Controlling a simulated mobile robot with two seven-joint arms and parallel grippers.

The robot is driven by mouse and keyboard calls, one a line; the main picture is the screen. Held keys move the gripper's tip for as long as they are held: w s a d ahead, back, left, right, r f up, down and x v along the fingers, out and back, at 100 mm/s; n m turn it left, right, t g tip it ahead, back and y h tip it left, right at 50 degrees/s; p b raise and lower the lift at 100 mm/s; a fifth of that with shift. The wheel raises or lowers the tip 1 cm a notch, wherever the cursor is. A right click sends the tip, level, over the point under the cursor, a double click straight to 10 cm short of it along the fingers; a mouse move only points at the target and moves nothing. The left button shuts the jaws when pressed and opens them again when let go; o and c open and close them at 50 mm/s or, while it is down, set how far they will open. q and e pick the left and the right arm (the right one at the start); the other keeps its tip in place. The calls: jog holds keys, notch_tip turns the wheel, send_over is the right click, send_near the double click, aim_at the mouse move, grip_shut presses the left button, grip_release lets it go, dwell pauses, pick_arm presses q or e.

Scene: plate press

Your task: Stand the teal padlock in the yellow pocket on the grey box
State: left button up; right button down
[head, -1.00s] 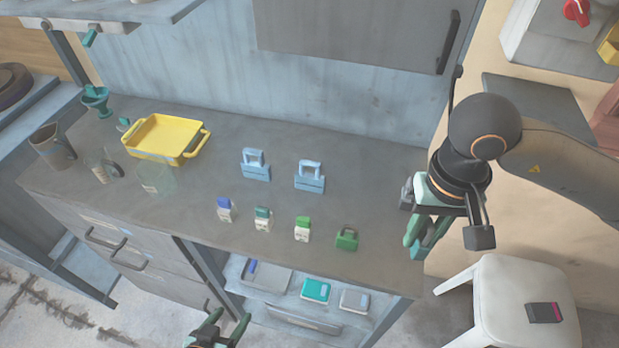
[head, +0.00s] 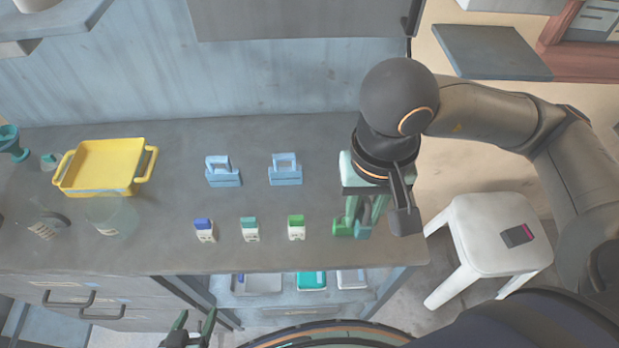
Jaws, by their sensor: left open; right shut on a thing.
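My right gripper (head: 354,228) is over the right end of the counter, pointing down and shut on a small teal thing, which I take for the teal padlock (head: 363,232). The fingers hide most of it. A green padlock (head: 342,229) stands on the counter right beside the fingers; I cannot tell if they touch. My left gripper (head: 192,330) is open and empty, low in front of the counter. The yellow pocket and its grey box are out of view now.
On the counter (head: 180,245) stand two light-blue lock-shaped pieces (head: 223,178), several small capped blocks (head: 250,235), a yellow tray (head: 103,166) and a clear glass (head: 112,218). A white stool (head: 480,240) with a dark phone-like thing stands right of the counter.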

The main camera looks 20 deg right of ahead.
jog(key=w+f, duration=0.2)
jog(key=w, duration=0.1)
jog(key=w+f+p, duration=0.1)
jog(key=w+f, duration=0.2)
jog(key=w, duration=0.1)
jog(key=w+f, duration=0.3)
jog(key=w, duration=0.1)
jog(key=shift+w+d, duration=0.1)
jog(key=shift+d, duration=0.25)
jog(key=shift+w+f+p, duration=0.3)
jog(key=shift+w+f, duration=0.15)
jog(key=shift+f, duration=0.05)
notch_tip(320, 180, down, 3)
jog(key=shift+w+p, duration=0.1)
jog(key=shift+p, duration=0.4)
jog(key=shift+f, duration=0.15)
jog(key=shift+f, duration=0.1)
